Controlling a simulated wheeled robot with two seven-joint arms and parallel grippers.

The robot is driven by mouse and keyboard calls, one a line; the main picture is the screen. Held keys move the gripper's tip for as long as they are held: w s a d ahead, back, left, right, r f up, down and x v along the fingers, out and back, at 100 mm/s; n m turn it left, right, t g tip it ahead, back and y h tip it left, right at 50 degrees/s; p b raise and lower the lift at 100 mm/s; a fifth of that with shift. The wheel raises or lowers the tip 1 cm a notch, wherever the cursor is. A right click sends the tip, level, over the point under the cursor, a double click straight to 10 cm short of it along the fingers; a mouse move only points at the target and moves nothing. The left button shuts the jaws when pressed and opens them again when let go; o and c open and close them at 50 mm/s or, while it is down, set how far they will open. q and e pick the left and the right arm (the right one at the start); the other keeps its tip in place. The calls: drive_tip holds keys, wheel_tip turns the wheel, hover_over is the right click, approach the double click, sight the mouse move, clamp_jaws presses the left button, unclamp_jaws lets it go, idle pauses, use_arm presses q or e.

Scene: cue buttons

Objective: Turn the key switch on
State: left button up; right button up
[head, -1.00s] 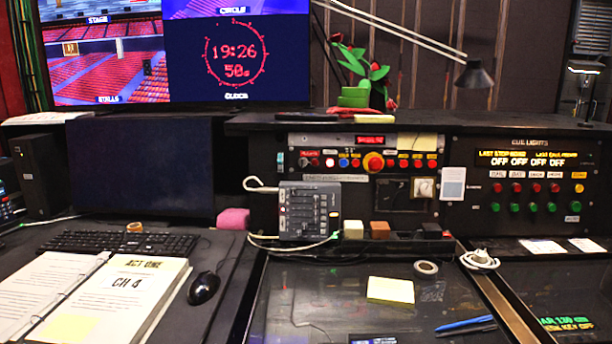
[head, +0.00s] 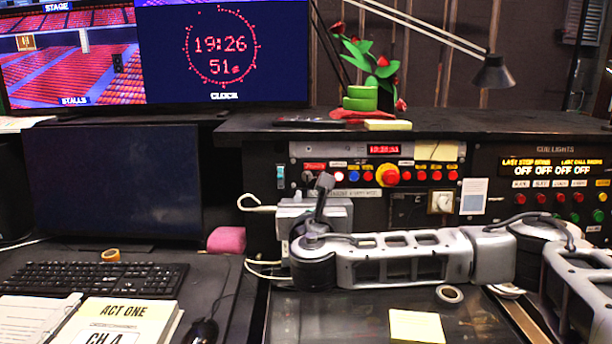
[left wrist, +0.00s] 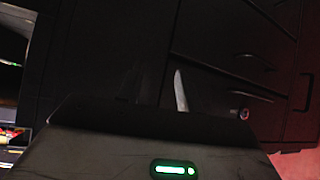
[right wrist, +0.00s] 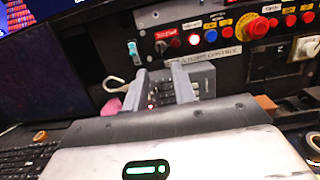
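The dark control panel (head: 380,235) stands at the back of the desk. On its upper left, under a red label, is a small round silver fitting (right wrist: 160,46) that looks like a key switch; its turn position is too small to read. A beige plate with a round fitting (head: 441,202) sits lower right on the panel. My right gripper (head: 323,187) points at the panel's left part, below the button row. In the right wrist view its two fingers (right wrist: 162,85) stand apart with nothing between them. My left gripper (left wrist: 160,90) is dark, with its fingers apart, facing black drawers.
A red mushroom button (head: 387,175) and several small buttons line the panel. A blue rocker switch (head: 281,177) is at the left. A pink block (head: 226,239) and a keyboard (head: 93,278) lie left.

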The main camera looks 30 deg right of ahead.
sight(307, 176)
drive_tip(key=p+x, duration=0.1)
drive_tip(key=x, duration=1.1)
drive_tip(key=shift+w+p, duration=0.1)
drive_tip(key=shift+p, duration=0.25)
clamp_jaws()
